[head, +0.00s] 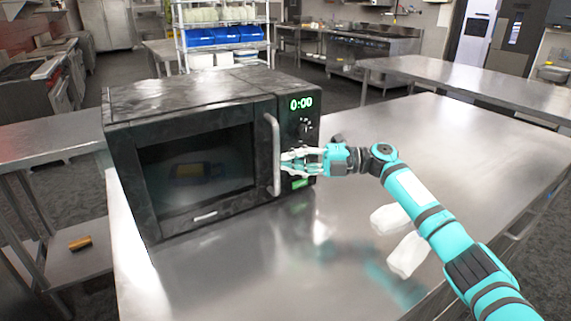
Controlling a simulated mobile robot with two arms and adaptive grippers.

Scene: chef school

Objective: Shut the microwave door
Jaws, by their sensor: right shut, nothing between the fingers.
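The black microwave (205,85) stands on the left part of the steel table. Its door (195,165) has a dark window and lies flush or almost flush with the body; a slight gap cannot be ruled out. The vertical door handle (272,155) is at the door's right edge. A green 0:00 display shows on the control panel. My right gripper (290,160) is shut and empty, in front of the control panel just right of the handle. Whether its fingertips touch the handle or panel cannot be told. My left gripper is not in view.
The steel table (450,150) is mostly clear to the right. Two white objects (390,218) lie near my right forearm. A shelf rack with blue bins (222,35) stands behind the microwave. Another steel table (480,85) runs along the back right.

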